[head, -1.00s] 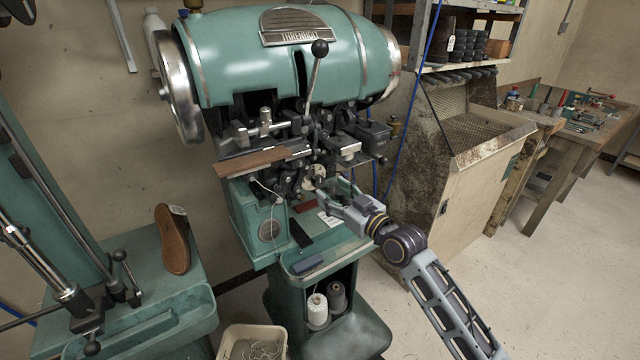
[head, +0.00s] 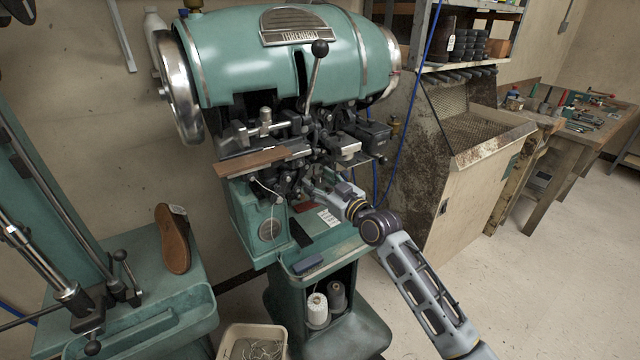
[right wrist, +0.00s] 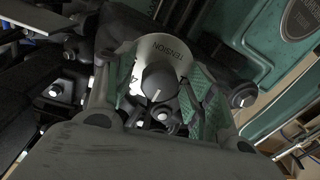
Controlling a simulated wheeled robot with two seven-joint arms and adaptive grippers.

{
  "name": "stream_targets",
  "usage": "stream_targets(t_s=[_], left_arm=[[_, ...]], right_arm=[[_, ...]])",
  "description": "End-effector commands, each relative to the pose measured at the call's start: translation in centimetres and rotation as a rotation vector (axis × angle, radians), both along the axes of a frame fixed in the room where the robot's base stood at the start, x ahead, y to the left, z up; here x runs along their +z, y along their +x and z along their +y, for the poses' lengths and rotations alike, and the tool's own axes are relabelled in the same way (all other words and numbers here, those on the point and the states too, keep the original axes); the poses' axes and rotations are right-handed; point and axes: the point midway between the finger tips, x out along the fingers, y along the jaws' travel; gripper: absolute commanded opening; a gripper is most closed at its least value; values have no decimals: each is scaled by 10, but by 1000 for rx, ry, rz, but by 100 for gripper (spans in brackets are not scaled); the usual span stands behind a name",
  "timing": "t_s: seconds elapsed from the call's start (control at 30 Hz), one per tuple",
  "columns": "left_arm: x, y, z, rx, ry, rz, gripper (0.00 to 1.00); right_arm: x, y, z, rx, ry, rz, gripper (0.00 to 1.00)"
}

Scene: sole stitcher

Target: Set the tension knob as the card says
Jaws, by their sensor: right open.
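The tension knob (right wrist: 159,82) is dark with a pale pointer line, in front of a pale dial marked TENSION (right wrist: 165,50) in the right wrist view. Part of the dial's lettering is hidden. My right gripper (right wrist: 160,108) is open, with one finger on each side of the knob; I cannot tell whether they touch it. In the head view my right gripper (head: 328,190) reaches in under the green stitcher's (head: 240,60) mechanism, and the knob is hidden there. A small white card (head: 328,217) with print too small to read lies on the machine's ledge. My left gripper is not in view.
A dark red block (head: 303,206) and a blue-grey block (head: 307,264) lie on the ledge. A lever with a black ball (head: 319,48) rises in front. Dark metal parts crowd the gripper. A brown sole (head: 172,240) stands at left, and a bin (head: 252,340) is below.

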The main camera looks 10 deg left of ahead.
Motion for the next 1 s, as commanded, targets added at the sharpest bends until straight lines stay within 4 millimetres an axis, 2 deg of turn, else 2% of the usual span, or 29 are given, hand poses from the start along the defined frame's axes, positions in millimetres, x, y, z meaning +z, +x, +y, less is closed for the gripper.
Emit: stream_targets(t_s=[0.17, 0.5, 1.0], left_arm=[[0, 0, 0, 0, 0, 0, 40], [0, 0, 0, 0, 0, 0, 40], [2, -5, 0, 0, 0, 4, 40]], right_arm=[[0, 0, 0, 0, 0, 0, 53], [0, 0, 0, 0, 0, 0, 9], [0, 0, 0, 0, 70, 72, 8]])
